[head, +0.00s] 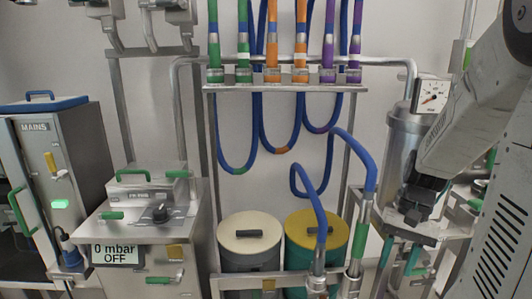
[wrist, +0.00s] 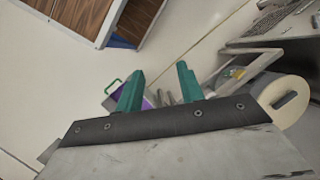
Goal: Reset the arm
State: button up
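My arm (head: 470,115) comes in from the right edge of the head view and slopes down to the left. My gripper (head: 400,256) hangs at its end with two teal fingers pointing down, in front of the steel equipment on the right. In the wrist view my gripper (wrist: 160,84) shows its teal fingers well apart with nothing held between them. A purple thing with a green handle (wrist: 112,87) lies beyond the fingers, partly hidden by them, and looks apart from them.
A cream-lidded bin (head: 250,237) and a yellow-lidded bin (head: 317,230) stand below the hanging hoses. A steel tank with a gauge (head: 430,95) is close to my arm. A control unit (head: 150,225) reads "0 mbar OFF". Pale floor (wrist: 50,75) shows in the wrist view.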

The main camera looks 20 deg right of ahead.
jog(key=s+a+r+n+t+h, duration=0.1)
jog(key=a+r+n, duration=0.3)
jog(key=a, duration=0.5)
jog(key=s+a+r+n+t+h, duration=0.2)
jog(key=s+a+r+n, duration=0.2)
jog(key=a+r, duration=0.3)
jog(key=shift+s+a+n+h, duration=0.35)
jog(key=shift+a+n, duration=0.15)
jog(key=shift+a, duration=0.8)
